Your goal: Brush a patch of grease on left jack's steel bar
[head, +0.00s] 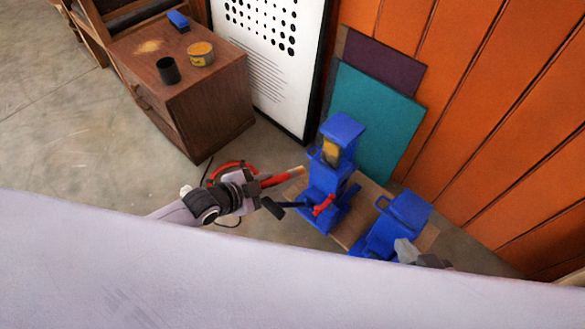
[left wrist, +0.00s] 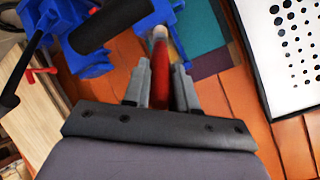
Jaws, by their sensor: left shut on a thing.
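My left gripper (head: 252,187) is shut on a red-handled brush (head: 278,179). The brush's pale tip points right, toward the left jack (head: 343,134), and looks close to it; contact cannot be told. The brush (left wrist: 160,70) also shows between the fingers (left wrist: 160,88) in the left wrist view, beside blue jack parts (left wrist: 90,60). The left jack is blue and upright, with a yellowish patch (head: 331,150) on its upper front; whether this is grease on the steel bar is unclear. My right gripper (head: 408,251) seems partly visible, its fingers unclear.
A second blue jack (head: 408,209) stands right of the left one. A wooden cabinet (head: 205,105) bears a yellow tin (head: 201,53), a dark cup (head: 168,70) and a blue object (head: 178,20). Teal and purple boards (head: 375,115) lean on the orange wall. A black lever and red knob (head: 323,205) stick out.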

